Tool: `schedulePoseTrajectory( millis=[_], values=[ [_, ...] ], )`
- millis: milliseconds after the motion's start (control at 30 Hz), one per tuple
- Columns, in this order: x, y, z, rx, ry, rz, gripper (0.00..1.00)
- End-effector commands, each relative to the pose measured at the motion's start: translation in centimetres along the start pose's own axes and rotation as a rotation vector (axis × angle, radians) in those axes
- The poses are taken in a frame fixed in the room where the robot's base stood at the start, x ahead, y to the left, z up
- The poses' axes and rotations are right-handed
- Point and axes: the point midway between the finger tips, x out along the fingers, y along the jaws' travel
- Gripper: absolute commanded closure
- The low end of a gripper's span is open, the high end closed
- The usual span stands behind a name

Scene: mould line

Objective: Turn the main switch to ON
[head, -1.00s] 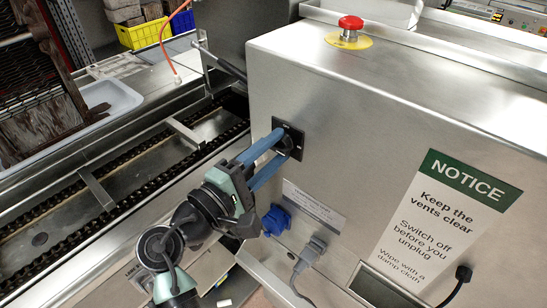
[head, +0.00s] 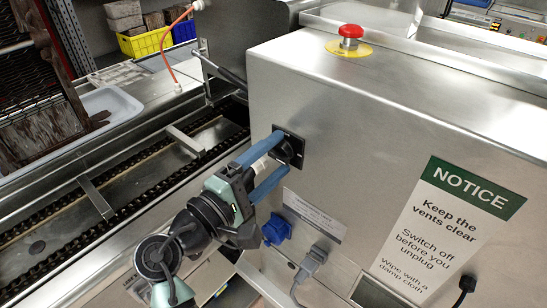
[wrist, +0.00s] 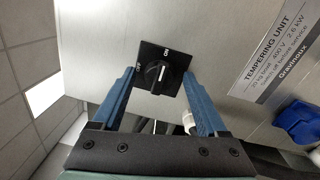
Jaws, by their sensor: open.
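The main switch (head: 290,148) is a black rotary knob on a square black plate on the steel cabinet's side. In the wrist view the knob (wrist: 159,73) shows a white mark at its upper end, which appears to point towards the ON label; OFF is at the plate's left. My gripper (head: 281,153) is open, with its blue fingers on either side of the knob. In the wrist view my gripper (wrist: 158,77) has clear gaps between both fingertips and the knob. Whether the tips touch the plate or panel cannot be told.
A red emergency button (head: 350,33) stands on the cabinet top. Below the switch are a rating label (head: 314,214), a blue socket (head: 276,229) and a grey plug (head: 314,262) with its cable. A notice (head: 446,218) is to the right. A chain conveyor (head: 120,180) runs at left.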

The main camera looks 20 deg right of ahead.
Motion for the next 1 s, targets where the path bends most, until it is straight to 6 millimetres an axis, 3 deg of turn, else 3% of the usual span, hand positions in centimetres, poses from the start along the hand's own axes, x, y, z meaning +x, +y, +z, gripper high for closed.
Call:
schedulePoseTrajectory(
  millis=[167,267,733,1000],
  values=[
    [-0.5,-0.1,-0.1,-0.001,0.001,0.001,0.24],
    [-1.8,-0.1,-0.1,0.000,0.004,0.001,0.24],
    [-11.3,-0.1,-0.1,0.000,0.004,0.001,0.24],
    [-13.0,0.0,0.0,0.000,0.000,0.000,0.24]
  ],
)
